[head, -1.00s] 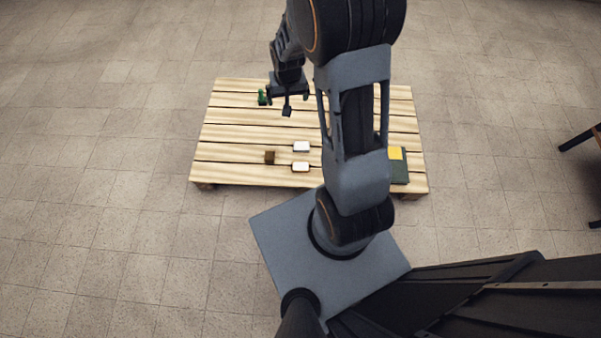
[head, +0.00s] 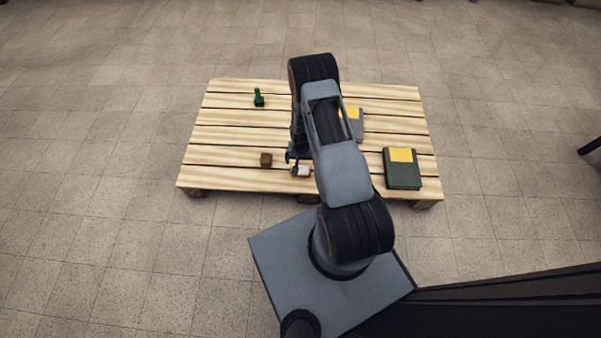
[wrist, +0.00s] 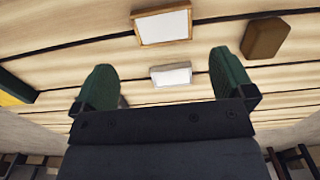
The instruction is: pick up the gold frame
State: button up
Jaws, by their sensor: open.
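The gold frame (wrist: 162,25) lies flat on the slats in the wrist view, with a gold-brown border around a pale face. In the head view it appears as a small pale rectangle (head: 303,171), partly covered by my gripper (head: 292,156). In the wrist view my gripper (wrist: 165,82) is open and empty, its green fingertips apart. The gold frame is above and beyond the fingertips in that picture, not between them. A similar silver-white frame (wrist: 171,75) appears between the fingertips; it is hidden by my arm in the head view.
The pallet (head: 230,135) has gaps between its slats. A brown block (head: 266,159) sits left of the frames. A dark green book (head: 403,175) and a grey book (head: 357,128) lie at the right. A green object (head: 258,98) stands at the back left.

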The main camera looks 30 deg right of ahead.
aim_at(300, 171)
notch_tip(300, 171, down, 10)
jog(key=b, duration=0.4)
jog(key=shift+w+a, duration=0.1)
jog(key=shift+w, duration=0.05)
jog(key=c, duration=0.6)
jog(key=shift+r, duration=0.15)
